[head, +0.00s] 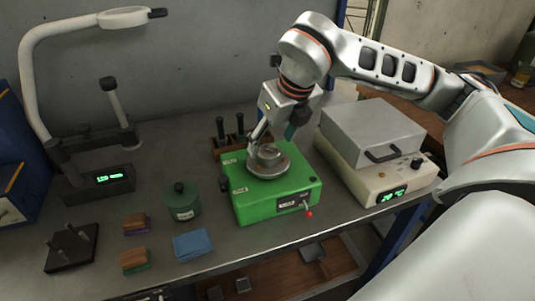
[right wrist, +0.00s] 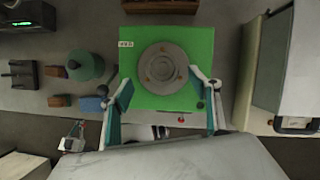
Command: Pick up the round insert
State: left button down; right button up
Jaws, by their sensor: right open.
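A round grey metal piece (head: 268,154), which looks like the round insert, sits on a round plate (head: 281,170) on top of the green box (head: 245,206). In the right wrist view the round piece (right wrist: 160,63) shows as concentric grey rings on the green top. My right gripper (head: 277,127) is above the green box, pointing down. In the right wrist view its two fingers (right wrist: 164,88) are spread wide with nothing between them, and the round piece lies beyond the tips.
A red-tipped lever (head: 308,212) sticks out of the green box's front. A wooden rack with black-handled tools (head: 230,147) stands behind it. A heater with a grey lid (head: 370,135) is on the right. A green canister (head: 183,201) and blue cloth (head: 193,245) are on the left.

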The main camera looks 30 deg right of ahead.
aim_at(268, 152)
jog(key=x, duration=0.5)
jog(key=shift+s+d, duration=0.1)
jog(key=shift+d, duration=0.15)
jog(key=c, duration=1.5)
jog(key=shift+r, duration=0.1)
grip_shut()
jog(key=shift+r, duration=0.15)
